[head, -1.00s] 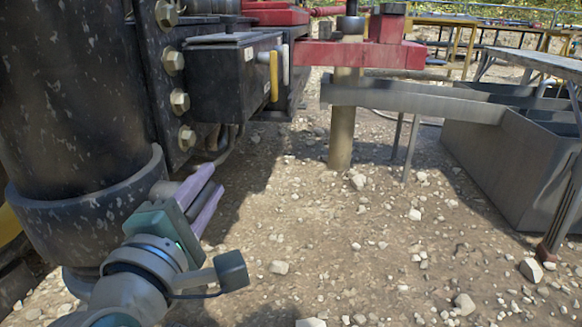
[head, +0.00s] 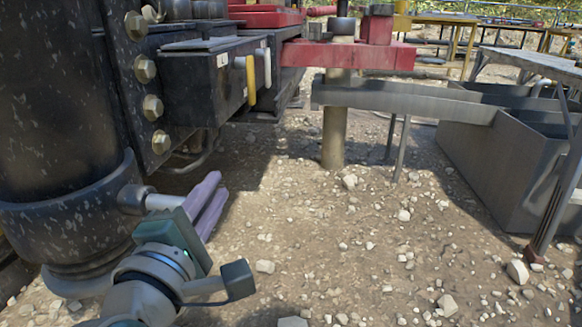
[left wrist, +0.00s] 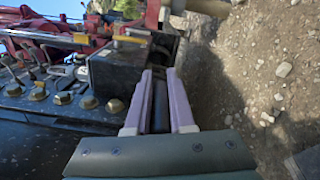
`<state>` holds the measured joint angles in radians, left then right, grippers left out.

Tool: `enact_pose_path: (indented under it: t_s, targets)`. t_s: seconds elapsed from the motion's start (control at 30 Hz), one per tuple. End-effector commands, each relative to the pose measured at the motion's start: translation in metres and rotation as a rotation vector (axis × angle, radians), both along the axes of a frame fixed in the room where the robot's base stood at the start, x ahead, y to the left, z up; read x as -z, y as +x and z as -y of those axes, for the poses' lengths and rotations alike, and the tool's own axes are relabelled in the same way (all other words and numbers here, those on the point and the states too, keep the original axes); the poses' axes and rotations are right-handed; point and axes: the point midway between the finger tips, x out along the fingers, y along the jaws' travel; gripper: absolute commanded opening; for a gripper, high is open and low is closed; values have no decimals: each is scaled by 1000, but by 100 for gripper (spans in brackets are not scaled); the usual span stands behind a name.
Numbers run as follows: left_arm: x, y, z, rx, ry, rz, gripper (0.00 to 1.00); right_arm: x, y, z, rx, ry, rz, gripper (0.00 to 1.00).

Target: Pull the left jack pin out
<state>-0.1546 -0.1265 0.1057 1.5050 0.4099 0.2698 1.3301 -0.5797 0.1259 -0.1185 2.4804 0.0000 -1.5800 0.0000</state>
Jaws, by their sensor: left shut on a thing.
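The left jack leg is a speckled black cylinder (head: 50,90) on the left of the head view, with a wide collar (head: 80,215) near its foot. The jack pin (head: 133,198) is a pale metal rod sticking out of the collar's right side. A grey bar runs from it to my left gripper (head: 214,188). The gripper's purple fingers are shut on the pin, right of the collar. In the left wrist view a dark bar (left wrist: 160,112) lies between the fingers; the pin's inner end is hidden. My right gripper is out of view.
A bolted black box (head: 208,85) with yellow and white handles (head: 250,80) stands above and beyond the gripper. A grey steel tank (head: 475,165) is at the right. Stony ground (head: 300,250) between them is open.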

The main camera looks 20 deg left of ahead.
Motion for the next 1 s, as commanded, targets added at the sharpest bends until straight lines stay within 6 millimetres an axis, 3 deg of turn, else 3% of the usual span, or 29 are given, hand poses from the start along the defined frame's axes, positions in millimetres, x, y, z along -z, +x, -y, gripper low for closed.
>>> enact_pose_path:
  t_s: [0.07,0.1,0.37,0.67,0.77,1.0]
  targets:
    - [7,-2,0,1,-3,-17,0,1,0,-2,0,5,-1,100]
    - [7,-2,-1,1,-3,-17,23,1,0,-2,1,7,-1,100]
    - [4,-2,-2,-2,-1,-11,52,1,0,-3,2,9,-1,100]
    - [2,-4,-2,-3,1,-8,52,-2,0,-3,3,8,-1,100]
    - [1,-15,1,-4,2,-10,52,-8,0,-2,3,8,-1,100]
    - [0,-63,12,-2,2,-13,52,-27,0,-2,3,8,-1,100]
